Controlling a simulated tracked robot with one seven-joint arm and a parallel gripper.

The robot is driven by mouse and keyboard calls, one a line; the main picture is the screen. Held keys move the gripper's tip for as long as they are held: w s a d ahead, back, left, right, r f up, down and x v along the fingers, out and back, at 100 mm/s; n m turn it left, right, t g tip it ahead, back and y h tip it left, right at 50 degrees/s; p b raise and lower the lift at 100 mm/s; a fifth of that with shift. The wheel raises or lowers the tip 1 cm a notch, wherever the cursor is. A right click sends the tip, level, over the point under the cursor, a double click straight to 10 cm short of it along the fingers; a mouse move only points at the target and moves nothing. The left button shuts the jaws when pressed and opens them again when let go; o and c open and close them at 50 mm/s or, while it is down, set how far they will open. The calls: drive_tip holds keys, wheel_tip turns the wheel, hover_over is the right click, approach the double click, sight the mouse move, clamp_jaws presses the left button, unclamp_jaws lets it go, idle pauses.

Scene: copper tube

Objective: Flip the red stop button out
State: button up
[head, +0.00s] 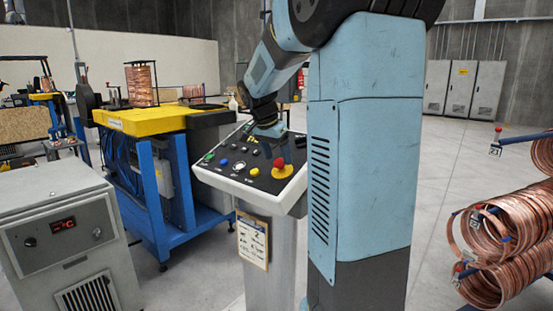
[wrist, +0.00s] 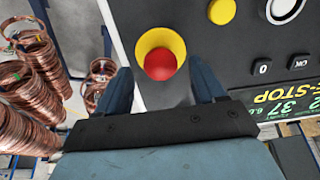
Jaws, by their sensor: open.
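The red stop button (head: 279,163) sits on a yellow base near the right end of the sloped control panel (head: 215,175). In the wrist view the red stop button (wrist: 160,65) shows in its yellow ring (wrist: 152,38), close to the panel's edge. My gripper (head: 283,150) is over the panel beside the button. In the wrist view my gripper (wrist: 160,82) is open, with one blue finger on each side of the button's lower part. Nothing is held. I cannot tell whether the fingers touch the button.
A yellow button (wrist: 221,11) and a display (wrist: 270,98) lie right of the stop button in the wrist view. Copper coils (head: 500,235) hang at the right. A grey cabinet (head: 65,240) and a yellow-topped machine (head: 150,119) stand left of the panel.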

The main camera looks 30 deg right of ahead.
drive_tip(key=shift+d+f, duration=0.25)
drive_tip(key=shift+f, duration=0.4)
clamp_jaws()
